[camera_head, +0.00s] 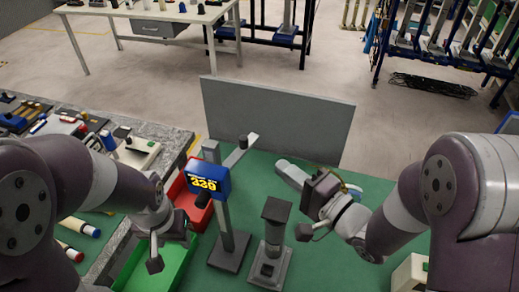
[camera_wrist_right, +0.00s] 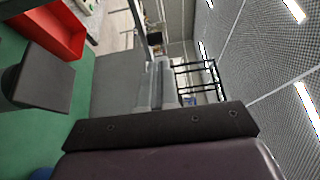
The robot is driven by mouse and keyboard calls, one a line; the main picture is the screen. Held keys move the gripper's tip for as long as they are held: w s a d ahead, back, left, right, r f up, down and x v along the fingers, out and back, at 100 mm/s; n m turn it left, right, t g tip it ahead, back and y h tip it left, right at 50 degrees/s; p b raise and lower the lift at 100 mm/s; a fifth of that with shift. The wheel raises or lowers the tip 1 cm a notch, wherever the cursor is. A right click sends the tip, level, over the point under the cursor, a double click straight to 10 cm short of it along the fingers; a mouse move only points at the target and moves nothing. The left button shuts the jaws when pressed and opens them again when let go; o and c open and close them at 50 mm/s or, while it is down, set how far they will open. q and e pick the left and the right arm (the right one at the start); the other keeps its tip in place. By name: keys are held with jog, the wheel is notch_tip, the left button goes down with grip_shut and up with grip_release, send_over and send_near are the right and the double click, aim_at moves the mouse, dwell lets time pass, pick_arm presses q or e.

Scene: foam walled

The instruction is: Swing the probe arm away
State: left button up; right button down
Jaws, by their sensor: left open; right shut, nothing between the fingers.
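A measuring stand (camera_head: 227,228) with a blue display box (camera_head: 208,183) showing yellow digits stands on the green bench. A light grey arm with a dark knob (camera_head: 240,150) slants up and right behind the post; I take it as the probe arm, though its joint is hidden. A dark fixture (camera_head: 273,238) with a square top stands right of the stand. My left gripper (camera_head: 180,232) is open and empty, left of the post and below the display. My right gripper (camera_head: 306,220) is shut and empty, just right of the fixture. It shows as a dark bar in the right wrist view (camera_wrist_right: 165,136).
A grey panel (camera_head: 280,118) rises at the bench's far edge. A red bin (camera_head: 190,205) and green bin (camera_head: 165,262) lie at left. A light grey rounded piece (camera_head: 290,172) lies behind the right gripper. A pale box (camera_head: 410,272) is at front right.

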aim_at(247, 141)
jog(key=x, duration=0.2)
jog(key=b+x, duration=0.1)
jog(key=x, duration=0.5)
jog(key=shift+s+a, duration=0.35)
jog(key=shift+w, duration=0.7)
jog(key=shift+a, duration=0.1)
jog(key=shift+s+a, duration=0.1)
jog(key=shift+s, duration=0.1)
jog(key=shift+w+a, duration=0.35)
jog(key=shift+w, duration=0.35)
jog(key=shift+r, duration=0.1)
